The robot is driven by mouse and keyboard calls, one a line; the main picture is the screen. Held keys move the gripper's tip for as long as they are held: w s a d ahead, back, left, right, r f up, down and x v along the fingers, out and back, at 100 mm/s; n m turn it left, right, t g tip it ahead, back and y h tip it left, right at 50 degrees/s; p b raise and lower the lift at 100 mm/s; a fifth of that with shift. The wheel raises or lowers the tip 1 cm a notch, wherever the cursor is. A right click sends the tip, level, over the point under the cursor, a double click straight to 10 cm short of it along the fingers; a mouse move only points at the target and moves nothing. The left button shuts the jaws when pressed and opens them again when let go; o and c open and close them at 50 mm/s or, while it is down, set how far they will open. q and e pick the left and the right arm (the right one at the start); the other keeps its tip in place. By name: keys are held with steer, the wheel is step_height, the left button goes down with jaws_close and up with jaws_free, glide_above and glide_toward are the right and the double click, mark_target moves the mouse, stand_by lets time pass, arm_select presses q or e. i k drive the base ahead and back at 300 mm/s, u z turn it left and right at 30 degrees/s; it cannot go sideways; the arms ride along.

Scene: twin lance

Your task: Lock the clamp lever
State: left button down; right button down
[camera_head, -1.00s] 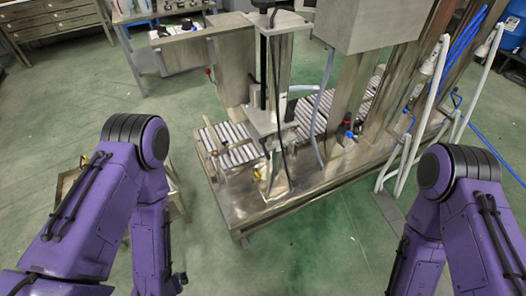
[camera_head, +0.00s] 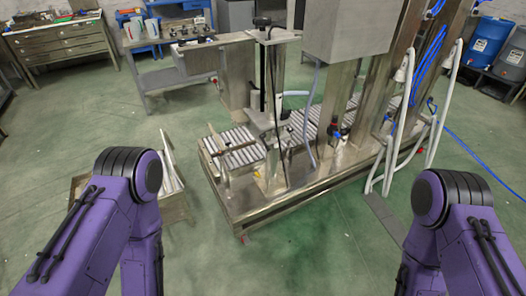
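A steel machine with a vertical post (camera_head: 273,105) stands ahead of me. A black knob (camera_head: 262,22) sits on top of the post. A small red-tipped handle (camera_head: 213,80) shows at the left of the steel cabinet, and a blue-handled valve (camera_head: 335,134) sits lower on the right. I cannot tell which part, if any of these, is the clamp lever. My two purple arms come in at the lower left and lower right, apart from the machine. Both my grippers are out of the frame.
A roller conveyor (camera_head: 232,139) runs through the machine above its steel base (camera_head: 245,217). A low stand (camera_head: 174,207) is at left. White pipes (camera_head: 442,105) and blue barrels (camera_head: 488,40) are at right. Green floor (camera_head: 300,265) is open in front.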

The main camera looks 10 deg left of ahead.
mark_target(265, 143)
steer(key=z, duration=0.25)
steer(key=i, duration=1.45)
steer(key=u, duration=0.25)
